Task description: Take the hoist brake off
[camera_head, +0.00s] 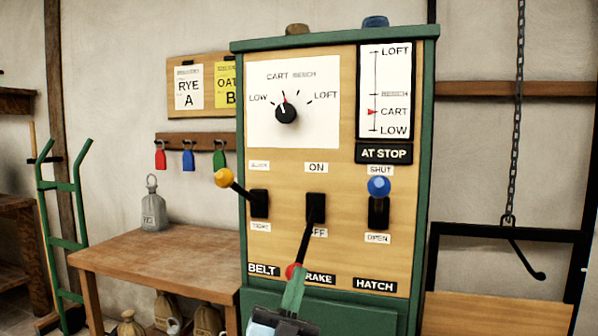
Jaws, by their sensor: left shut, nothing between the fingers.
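The hoist control cabinet (433,120) stands in front of me, green with a wooden face. The brake lever (304,243) comes out of the middle slot, between an ON label above and an OFF label (317,233) below. It points down, on the OFF side. Its red knob (290,271) is partly hidden behind my left gripper (293,292). The gripper is shut with nothing in it, its green fingertips at the knob; whether they touch it I cannot tell. The BRAKE label (319,279) is partly covered. My right gripper is not in view.
The belt lever (239,191) with a yellow knob and the hatch lever (378,190) with a blue knob, up at SHUT, flank the brake. The dial (286,112) and red marker (372,112) point at CART. A chain (519,100) hangs right; a table (150,253) stands left.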

